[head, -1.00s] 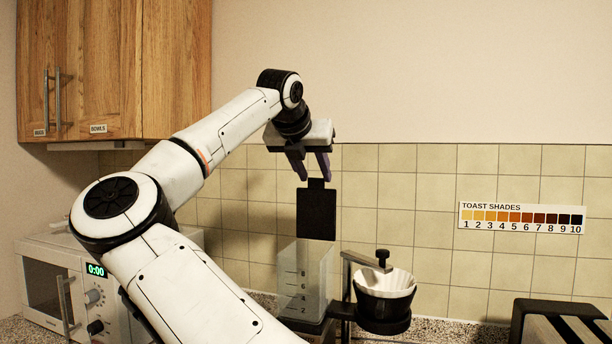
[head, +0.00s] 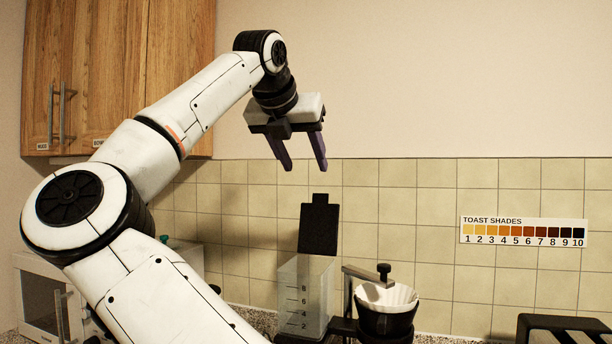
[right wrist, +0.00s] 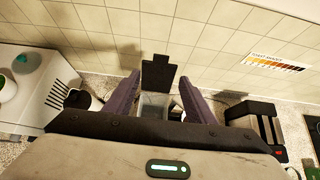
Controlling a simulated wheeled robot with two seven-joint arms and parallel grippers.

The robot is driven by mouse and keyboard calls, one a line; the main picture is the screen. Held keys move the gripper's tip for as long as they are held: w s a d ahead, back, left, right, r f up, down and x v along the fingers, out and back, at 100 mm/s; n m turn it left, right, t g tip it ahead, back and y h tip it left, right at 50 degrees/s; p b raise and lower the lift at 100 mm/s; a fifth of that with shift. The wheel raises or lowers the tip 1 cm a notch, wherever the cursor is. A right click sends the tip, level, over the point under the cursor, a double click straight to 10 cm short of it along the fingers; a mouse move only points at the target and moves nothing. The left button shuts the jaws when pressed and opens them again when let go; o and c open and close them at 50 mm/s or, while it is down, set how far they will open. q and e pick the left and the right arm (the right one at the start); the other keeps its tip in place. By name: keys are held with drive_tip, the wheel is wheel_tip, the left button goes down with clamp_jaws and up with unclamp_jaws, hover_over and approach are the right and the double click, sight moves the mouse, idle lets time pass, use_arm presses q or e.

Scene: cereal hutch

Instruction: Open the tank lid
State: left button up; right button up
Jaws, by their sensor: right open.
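The coffee maker's clear water tank (head: 304,293) has level marks on its side. Its black lid (head: 319,226) stands up at the back of the tank, raised and slightly tilted, with a small tab at its top. My right gripper (head: 303,168) is open and empty, above and a little left of the lid, apart from it. In the right wrist view the lid (right wrist: 158,75) shows beyond and between the open fingers (right wrist: 158,102), with the tank (right wrist: 154,103) open below it. My left gripper is not in view.
A black filter basket with a white paper filter (head: 387,297) sits right of the tank, under an arm with a black knob (head: 384,270). A toaster (head: 560,328) is at the right, a microwave (head: 40,295) at the left. Wooden cabinets (head: 120,70) hang upper left.

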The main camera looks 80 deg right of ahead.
drive_tip(key=shift+a+r, duration=0.3)
drive_tip(key=shift+a, duration=0.05)
